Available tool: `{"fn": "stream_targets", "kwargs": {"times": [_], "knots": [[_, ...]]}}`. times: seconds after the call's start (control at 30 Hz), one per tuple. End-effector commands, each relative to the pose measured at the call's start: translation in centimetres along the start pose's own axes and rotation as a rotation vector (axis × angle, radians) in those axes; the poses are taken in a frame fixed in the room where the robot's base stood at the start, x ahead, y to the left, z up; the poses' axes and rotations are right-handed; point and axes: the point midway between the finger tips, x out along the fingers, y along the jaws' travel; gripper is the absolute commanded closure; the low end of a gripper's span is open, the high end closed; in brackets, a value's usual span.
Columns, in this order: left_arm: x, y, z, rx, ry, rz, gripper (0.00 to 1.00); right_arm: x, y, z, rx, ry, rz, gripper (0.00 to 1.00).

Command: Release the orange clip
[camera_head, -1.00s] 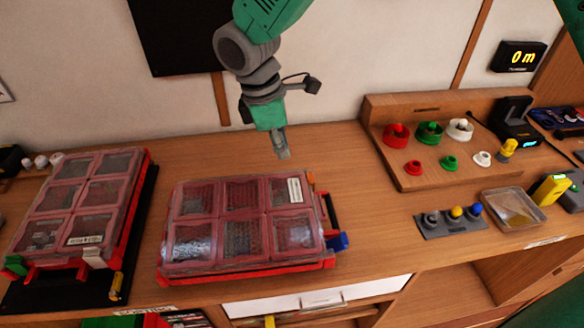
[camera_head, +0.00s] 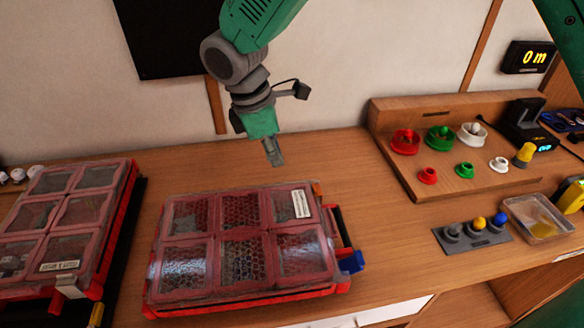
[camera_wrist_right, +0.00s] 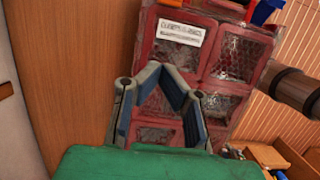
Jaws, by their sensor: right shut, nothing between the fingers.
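A red case with a clear compartment lid (camera_head: 240,237) lies flat in the middle of the bench. A small orange piece, probably the orange clip (camera_head: 317,187), shows at its far right corner; its state is too small to tell. A blue clip (camera_head: 351,262) sticks out at the near right side, by a dark handle (camera_head: 340,227). My right gripper (camera_head: 275,160) is shut and empty, above the bench just behind the case, left of the orange piece. In the right wrist view its fingers (camera_wrist_right: 158,67) meet in front of the case lid (camera_wrist_right: 168,107). My left gripper is not in view.
A second red case (camera_head: 62,225) stands at left on a black base. At right are a wooden stand (camera_head: 400,178) with coloured knobs, a grey block (camera_head: 470,236) with several pegs, and a clear tray (camera_head: 538,217). Bare bench lies between the case and the stand.

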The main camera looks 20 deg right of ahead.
Motion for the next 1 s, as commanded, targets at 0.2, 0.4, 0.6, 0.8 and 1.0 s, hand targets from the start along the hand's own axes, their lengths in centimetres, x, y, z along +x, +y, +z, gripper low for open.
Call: {"fn": "stream_targets", "kwargs": {"times": [0.2, 0.4, 0.6, 0.8, 1.0], "knots": [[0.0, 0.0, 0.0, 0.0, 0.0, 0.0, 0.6, 4.3, -0.1, 0.0, -0.002, -0.003, -0.005, 1.0], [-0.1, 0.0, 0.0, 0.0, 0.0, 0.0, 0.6, 8.6, -0.1, 0.0, -0.002, -0.002, -0.005, 1.0], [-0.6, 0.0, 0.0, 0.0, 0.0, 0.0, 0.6, 9.7, -0.1, 2.7, 0.001, 0.001, -0.003, 1.0], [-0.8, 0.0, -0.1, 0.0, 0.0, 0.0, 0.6, 10.0, -0.1, 3.9, -0.001, 0.0, -0.001, 1.0], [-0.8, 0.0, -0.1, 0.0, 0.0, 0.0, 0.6, 10.1, -0.1, 3.9, -0.002, 0.0, 0.0, 1.0]]}}
